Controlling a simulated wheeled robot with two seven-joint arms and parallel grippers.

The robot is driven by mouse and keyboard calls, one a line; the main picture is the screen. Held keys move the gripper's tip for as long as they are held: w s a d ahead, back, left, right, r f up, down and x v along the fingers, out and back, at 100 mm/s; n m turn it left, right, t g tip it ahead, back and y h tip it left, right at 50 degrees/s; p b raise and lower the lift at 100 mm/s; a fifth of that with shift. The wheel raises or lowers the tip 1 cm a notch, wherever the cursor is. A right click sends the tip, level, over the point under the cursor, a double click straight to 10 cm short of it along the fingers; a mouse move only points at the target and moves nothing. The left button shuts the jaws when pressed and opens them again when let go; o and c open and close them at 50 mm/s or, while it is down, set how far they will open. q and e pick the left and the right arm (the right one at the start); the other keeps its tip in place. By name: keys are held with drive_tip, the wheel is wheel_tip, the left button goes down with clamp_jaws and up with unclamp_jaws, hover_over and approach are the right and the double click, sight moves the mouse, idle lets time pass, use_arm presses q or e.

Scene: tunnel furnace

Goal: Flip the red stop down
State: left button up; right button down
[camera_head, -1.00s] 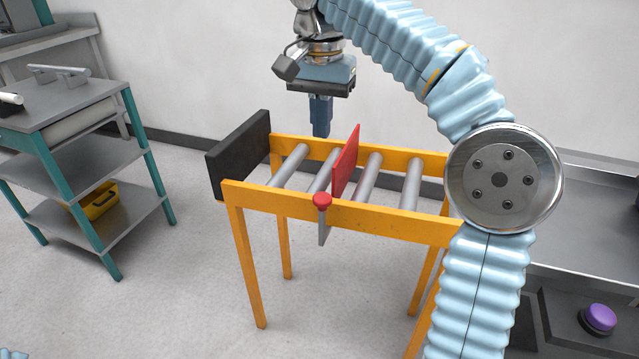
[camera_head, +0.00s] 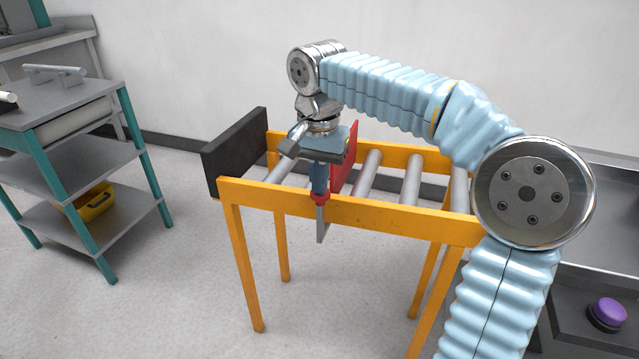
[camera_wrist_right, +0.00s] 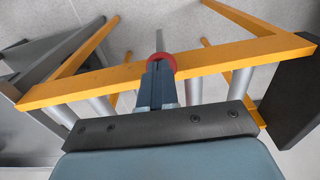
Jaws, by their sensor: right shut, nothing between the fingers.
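The red stop (camera_head: 348,168) is a flat plate standing upright across the rollers of the orange conveyor frame (camera_head: 385,212). My right gripper and its mount partly hide it in the head view. At the frame's front rail is a round red knob (camera_head: 320,201) with a grey lever (camera_head: 321,225) hanging down. My right gripper (camera_head: 320,191) is shut and empty, its fingers pointing down at the knob. In the right wrist view the closed fingertips (camera_wrist_right: 157,68) overlap the red knob (camera_wrist_right: 160,60); I cannot tell whether they touch. My left gripper is out of view.
A black end plate (camera_head: 236,150) stands at the conveyor's left end. A grey cart with teal legs (camera_head: 90,160) is at the left, holding a yellow box (camera_head: 95,203). A purple button (camera_head: 607,312) is at the lower right. Floor around the conveyor's legs is clear.

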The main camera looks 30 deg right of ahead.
sight(320, 222)
drive_tip(key=shift+f, duration=0.2)
wheel_tip(320, 222, down, 10)
drive_tip(key=b, duration=0.5)
drive_tip(key=shift+b, duration=0.3)
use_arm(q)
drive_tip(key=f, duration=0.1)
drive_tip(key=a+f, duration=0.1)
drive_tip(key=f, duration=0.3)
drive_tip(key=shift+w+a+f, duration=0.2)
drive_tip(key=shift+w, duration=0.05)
use_arm(e)
drive_tip(key=shift+f, duration=0.1)
drive_tip(key=shift+s, duration=0.1)
wheel_tip(320, 222, up, 6)
drive_tip(key=p, duration=0.5)
drive_tip(key=shift+a+f, duration=0.1)
drive_tip(key=shift+f, duration=0.05)
wheel_tip(320, 222, up, 9)
drive_tip(key=shift+s+a+f+p, duration=0.1)
drive_tip(key=shift+s+p, duration=0.05)
drive_tip(key=shift+p, duration=0.35)
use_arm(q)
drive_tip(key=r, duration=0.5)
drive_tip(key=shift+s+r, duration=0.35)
